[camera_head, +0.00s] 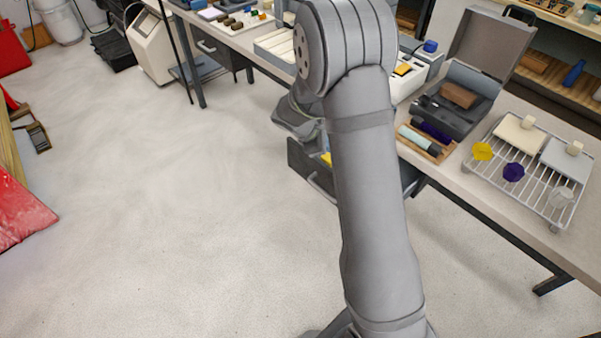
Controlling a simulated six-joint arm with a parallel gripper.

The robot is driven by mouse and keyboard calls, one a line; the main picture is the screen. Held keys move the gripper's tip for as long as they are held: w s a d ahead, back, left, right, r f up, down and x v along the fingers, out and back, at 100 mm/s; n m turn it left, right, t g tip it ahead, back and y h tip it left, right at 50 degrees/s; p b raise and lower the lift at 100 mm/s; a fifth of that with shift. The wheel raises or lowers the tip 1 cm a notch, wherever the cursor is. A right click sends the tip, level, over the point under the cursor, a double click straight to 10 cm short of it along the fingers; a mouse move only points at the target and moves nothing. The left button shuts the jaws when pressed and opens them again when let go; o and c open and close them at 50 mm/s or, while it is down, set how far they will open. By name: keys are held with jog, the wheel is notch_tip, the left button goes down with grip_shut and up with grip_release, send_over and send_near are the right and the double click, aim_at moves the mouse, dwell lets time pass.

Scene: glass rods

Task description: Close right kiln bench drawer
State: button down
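The right kiln bench drawer (309,174) is dark grey and stands pulled out from under the bench, with a light bar handle on its front. Something yellow shows inside it, and my arm hides much of its right side. My gripper (300,120) is only partly in view beside my forearm, above and close to the drawer's rear left part. Its fingertips cannot be made out, nor whether it touches the drawer. Another drawer (206,46) further left under the bench looks shut.
The bench top (541,254) carries a wire rack (516,189) with tiles and coloured pieces, an open dark case (455,100) and a wooden tray (437,153). A pale machine (157,48) stands at the back left. The floor before the drawer is clear.

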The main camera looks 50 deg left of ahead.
jog(key=s+a+f+n+t+y, duration=0.1)
jog(key=s+a+f+n, duration=0.15)
jog(key=s, duration=0.35)
jog(key=s+a+f+n, duration=0.1)
jog(key=s+n, duration=0.3)
jog(key=s, duration=0.1)
jog(key=s+a+f+n+t+y, duration=0.1)
jog(key=s+a+f+n, duration=0.15)
jog(key=s, duration=0.35)
jog(key=shift+n, duration=0.3)
jog(key=shift+w+d+f, duration=0.15)
jog(key=shift+w+f, duration=0.9)
jog(key=shift+w, duration=0.75)
jog(key=shift+w+d+f, duration=0.15)
jog(key=shift+w+f, duration=0.9)
jog(key=shift+w, duration=0.75)
jog(key=shift+w+d+f, duration=0.15)
jog(key=shift+w+f, duration=0.9)
jog(key=shift+w, duration=0.75)
jog(key=w, duration=1.9)
jog(key=shift+w+r, duration=0.15)
jog(key=shift+w, duration=0.7)
jog(key=shift+w, duration=0.1)
